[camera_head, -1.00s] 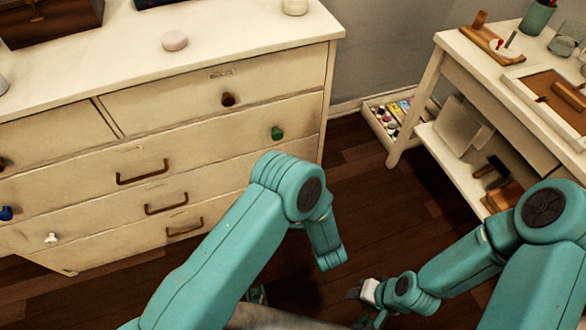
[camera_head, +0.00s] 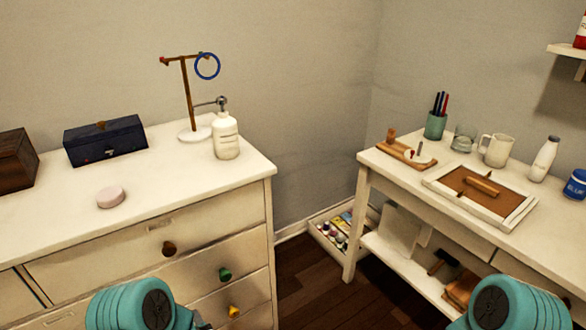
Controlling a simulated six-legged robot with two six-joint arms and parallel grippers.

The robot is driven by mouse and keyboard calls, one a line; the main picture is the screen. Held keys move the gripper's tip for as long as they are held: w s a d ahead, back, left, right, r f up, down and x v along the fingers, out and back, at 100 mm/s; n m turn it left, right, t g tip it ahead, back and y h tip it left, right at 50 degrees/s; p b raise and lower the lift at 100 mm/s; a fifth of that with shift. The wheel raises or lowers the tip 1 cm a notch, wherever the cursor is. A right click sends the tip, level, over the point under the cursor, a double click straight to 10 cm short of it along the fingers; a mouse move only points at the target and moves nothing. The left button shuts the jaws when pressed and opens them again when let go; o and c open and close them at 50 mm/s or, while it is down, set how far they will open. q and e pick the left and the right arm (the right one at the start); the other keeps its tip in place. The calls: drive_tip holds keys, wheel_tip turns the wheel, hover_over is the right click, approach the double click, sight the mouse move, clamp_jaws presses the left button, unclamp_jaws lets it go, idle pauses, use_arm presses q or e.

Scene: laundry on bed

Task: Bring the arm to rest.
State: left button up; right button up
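My two teal arms show only as rounded joints at the bottom edge of the head view. The left arm's joint (camera_head: 143,304) is in front of the dresser's drawers. The right arm's joint (camera_head: 519,304) is in front of the white table at the right. Both grippers are out of the picture, so I cannot see whether they hold anything.
The white dresser (camera_head: 200,190) bears a pink disc (camera_head: 111,197), a dark blue box (camera_head: 105,141), a stand with a blue ring (camera_head: 207,66) and a pump bottle (camera_head: 226,135). The table (camera_head: 377,165) bears a framed tray (camera_head: 436,183), mug (camera_head: 496,150) and bottle (camera_head: 543,159). Dark floor lies between.

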use_arm(q)
drive_tip(key=s+d+f+n+g+h, duration=0.3)
drive_tip(key=s+d+n+g+h, duration=0.15)
drive_tip(key=s, duration=0.35)
drive_tip(key=s+d+f+n+g+h, duration=0.2)
drive_tip(key=s+d+n+g+h, duration=0.15)
drive_tip(key=s+n, duration=0.3)
drive_tip(key=s+d+f+n+g+h, duration=0.3)
drive_tip(key=s+d+n+h, duration=0.15)
drive_tip(key=s, duration=0.45)
wheel_tip(320, 180, up, 20)
drive_tip(key=p, duration=1.9)
drive_tip(key=shift+w+d+f+m, duration=0.15)
drive_tip(key=shift+w+f+m, duration=0.1)
drive_tip(key=shift+m, duration=0.1)
